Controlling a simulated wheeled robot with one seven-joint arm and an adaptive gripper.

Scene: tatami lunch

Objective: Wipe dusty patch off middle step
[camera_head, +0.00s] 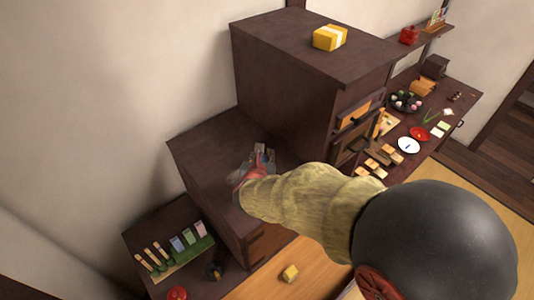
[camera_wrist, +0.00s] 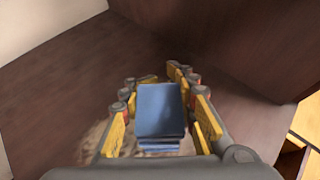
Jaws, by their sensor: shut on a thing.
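The middle step (camera_head: 212,150) is a dark brown wooden top, lower than the tall cabinet beside it; its surface (camera_wrist: 60,90) fills much of the wrist view. My gripper (camera_head: 262,158) is over this step near the cabinet's side. In the wrist view, my gripper (camera_wrist: 152,88) is shut on a blue folded cloth (camera_wrist: 160,108), held between the yellow-padded fingers. A paler tan patch (camera_wrist: 92,142), apparently dust, shows at the lower left beside the fingers, partly hidden by my gripper. I cannot tell whether the cloth touches the step.
The tall top step (camera_head: 300,38) stands right behind my gripper, with a yellow box (camera_head: 330,38) on it. A lower step (camera_head: 150,232) at left carries a rack of coloured items (camera_head: 180,245). A counter with dishes (camera_head: 408,145) lies at right. A yellow block (camera_head: 290,273) lies below.

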